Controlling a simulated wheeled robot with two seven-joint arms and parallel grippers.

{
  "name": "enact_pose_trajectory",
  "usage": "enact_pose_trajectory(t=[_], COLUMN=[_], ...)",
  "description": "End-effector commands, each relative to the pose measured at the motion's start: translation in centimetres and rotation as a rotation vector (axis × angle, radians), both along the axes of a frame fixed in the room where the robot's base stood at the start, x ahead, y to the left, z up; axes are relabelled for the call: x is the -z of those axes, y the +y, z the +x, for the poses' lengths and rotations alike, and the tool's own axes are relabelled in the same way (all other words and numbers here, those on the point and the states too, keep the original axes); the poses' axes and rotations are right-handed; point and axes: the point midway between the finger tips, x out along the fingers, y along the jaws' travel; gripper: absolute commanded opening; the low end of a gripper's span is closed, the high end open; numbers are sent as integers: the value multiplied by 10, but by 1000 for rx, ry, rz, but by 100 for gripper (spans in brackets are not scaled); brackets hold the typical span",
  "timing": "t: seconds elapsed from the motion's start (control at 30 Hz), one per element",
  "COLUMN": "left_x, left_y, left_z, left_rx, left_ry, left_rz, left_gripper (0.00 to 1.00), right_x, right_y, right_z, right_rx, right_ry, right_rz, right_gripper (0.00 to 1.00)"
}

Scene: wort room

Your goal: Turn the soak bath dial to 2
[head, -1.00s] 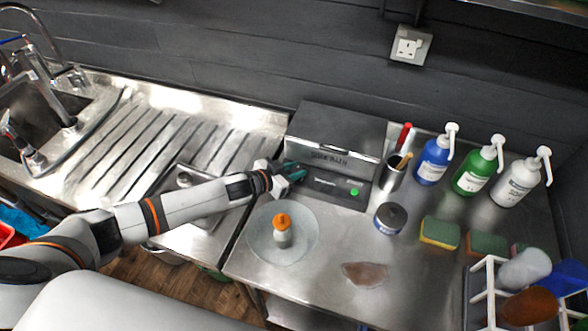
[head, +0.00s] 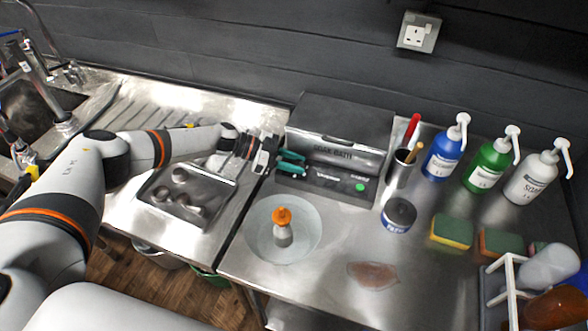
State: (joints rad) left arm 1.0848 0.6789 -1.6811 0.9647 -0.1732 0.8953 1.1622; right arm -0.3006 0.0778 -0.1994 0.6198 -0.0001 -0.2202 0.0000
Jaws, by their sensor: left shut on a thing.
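The soak bath (head: 345,121) is a dark grey box with a steel front, standing at the back of the steel table. Its front panel (head: 325,183) carries a lit green spot (head: 361,187) on the right side. My left gripper (head: 291,162) has teal fingertips and reaches in from the left to the left end of this panel. It is shut on the dial, which the fingers hide, so its setting cannot be read. My right gripper is not in view.
A dish with an orange-capped bottle (head: 282,234) stands in front of the bath. A blue-labelled jar (head: 397,215), a pen cup (head: 399,170), pump bottles (head: 443,156) and sponges (head: 452,231) are to the right. A tray (head: 211,218) with round items lies left.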

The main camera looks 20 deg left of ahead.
Motion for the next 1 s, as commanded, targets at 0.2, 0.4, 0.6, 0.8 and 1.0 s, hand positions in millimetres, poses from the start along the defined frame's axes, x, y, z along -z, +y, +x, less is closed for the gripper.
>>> enact_pose_trajectory(t=[0.2, 0.4, 0.6, 0.8, 1.0], left_x=[1, -1, -1, -1, 0], left_y=[1, 1, 1, 0, 0], left_z=[2, 1, 1, 1, 1], left_rx=[54, 68, 68, 68, 69], left_ry=[-1, -2, -2, -1, -1], left_rz=[0, 0, -1, -1, -1], left_gripper=[7, 7, 7, 46, 51], right_x=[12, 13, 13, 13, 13], right_y=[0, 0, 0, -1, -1], right_z=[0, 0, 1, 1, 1], right_rx=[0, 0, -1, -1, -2], right_ry=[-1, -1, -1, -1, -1], right_rz=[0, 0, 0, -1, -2], right_gripper=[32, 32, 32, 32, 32])
